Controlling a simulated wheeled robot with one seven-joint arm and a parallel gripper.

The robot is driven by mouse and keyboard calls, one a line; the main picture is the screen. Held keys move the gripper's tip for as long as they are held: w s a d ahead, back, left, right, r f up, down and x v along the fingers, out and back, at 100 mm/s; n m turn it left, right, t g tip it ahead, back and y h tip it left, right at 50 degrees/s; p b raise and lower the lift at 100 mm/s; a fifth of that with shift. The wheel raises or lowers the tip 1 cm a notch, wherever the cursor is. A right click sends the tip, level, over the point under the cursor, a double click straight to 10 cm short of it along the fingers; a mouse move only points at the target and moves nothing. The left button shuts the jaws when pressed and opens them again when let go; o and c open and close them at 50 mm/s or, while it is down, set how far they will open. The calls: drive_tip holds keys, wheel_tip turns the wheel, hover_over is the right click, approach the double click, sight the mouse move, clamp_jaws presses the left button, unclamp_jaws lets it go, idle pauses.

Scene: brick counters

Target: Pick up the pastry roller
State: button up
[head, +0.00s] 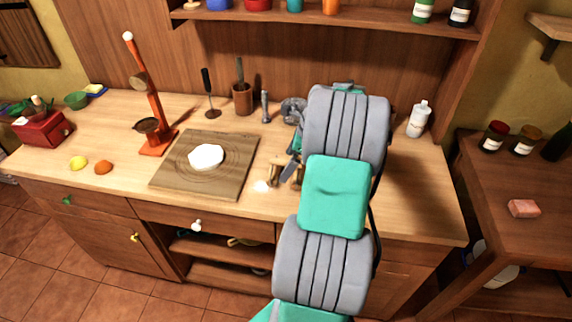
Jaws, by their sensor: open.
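A small wooden piece that looks like the pastry roller (276,170) is on the counter, right of the pastry board, partly hidden by my gripper and arm. My gripper (289,171) is at its right side, pointing down and left, with a grey finger close against the wood. The gripper is open. Most of it is behind my own arm, and I cannot tell whether it touches the roller.
A wooden board (175,182) with white dough (206,157) lies to the left. Behind stand an orange press (146,100), a brown utensil pot (242,100) and a grey pestle-like piece (265,106). A white bottle (418,120) stands at right. The counter's front right is clear.

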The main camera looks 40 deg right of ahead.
sight(284, 166)
drive_tip(key=x, duration=0.3)
drive_tip(key=shift+w+f, duration=0.1)
drive_tip(key=shift+f, duration=0.05)
drive_tip(key=shift+a, duration=0.1)
drive_tip(key=c, duration=1.2)
drive_tip(key=shift+c, duration=0.4)
